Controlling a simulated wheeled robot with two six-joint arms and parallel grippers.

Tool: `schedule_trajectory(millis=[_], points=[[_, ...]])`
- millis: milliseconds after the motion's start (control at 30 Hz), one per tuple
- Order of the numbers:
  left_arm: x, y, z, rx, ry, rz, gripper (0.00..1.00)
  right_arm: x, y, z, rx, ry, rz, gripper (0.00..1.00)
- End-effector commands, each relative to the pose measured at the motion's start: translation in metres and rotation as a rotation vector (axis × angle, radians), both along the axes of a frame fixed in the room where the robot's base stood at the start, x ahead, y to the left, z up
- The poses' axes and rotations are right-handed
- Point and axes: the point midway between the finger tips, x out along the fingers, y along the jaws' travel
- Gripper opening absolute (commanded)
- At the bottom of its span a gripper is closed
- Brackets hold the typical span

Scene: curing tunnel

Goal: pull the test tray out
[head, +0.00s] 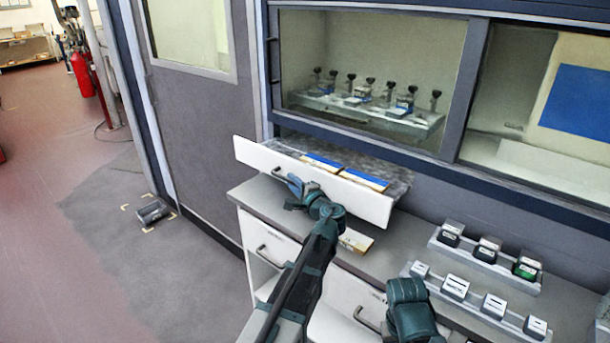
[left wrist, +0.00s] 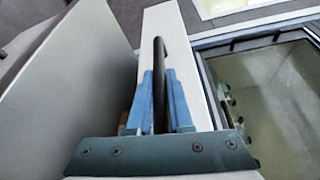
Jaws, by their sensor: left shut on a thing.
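The test tray (head: 240,150) is a shallow drawer with a white front and a grey speckled bed. It stands out from the slot below the cabinet window. Two blue and cream panels (head: 322,162) lie on its bed. My left gripper (head: 294,186) is at the tray's front, with its blue fingers shut on the dark bar handle (left wrist: 159,75). In the left wrist view the handle runs between the two fingers (left wrist: 160,95), along the white front (left wrist: 180,30). My right gripper is not seen; only part of my right arm shows at the bottom.
A grey counter (head: 258,195) runs under the tray, with white drawers (head: 268,248) below. Two racks of small blocks (head: 485,258) stand at the right. Behind the glass is a rack of clamps (head: 370,110). A grey door (head: 205,130) and open floor are at the left.

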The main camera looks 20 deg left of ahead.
Motion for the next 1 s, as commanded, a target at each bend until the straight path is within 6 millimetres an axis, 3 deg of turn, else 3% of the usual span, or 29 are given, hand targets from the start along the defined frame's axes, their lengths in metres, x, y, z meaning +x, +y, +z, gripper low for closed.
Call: schedule_trajectory(millis=[33, 267, 767, 800, 933, 1000], points=[[-0.011, 0.002, -0.001, -0.003, 0.000, 0.000, 0.00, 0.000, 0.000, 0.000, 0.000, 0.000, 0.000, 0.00], [-0.028, 0.009, -0.001, -0.003, 0.000, 0.000, 0.00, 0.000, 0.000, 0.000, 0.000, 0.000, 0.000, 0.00], [-0.032, 0.011, -0.001, -0.003, 0.000, -0.001, 0.00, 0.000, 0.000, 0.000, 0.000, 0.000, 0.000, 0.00], [-0.032, 0.011, -0.001, -0.003, 0.000, -0.001, 0.26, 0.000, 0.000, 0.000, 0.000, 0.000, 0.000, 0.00], [-0.031, 0.011, -0.001, -0.002, 0.001, -0.001, 0.48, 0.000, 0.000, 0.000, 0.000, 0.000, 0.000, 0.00], [-0.031, 0.011, -0.001, -0.002, 0.000, -0.001, 0.48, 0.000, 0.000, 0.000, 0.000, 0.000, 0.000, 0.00]])
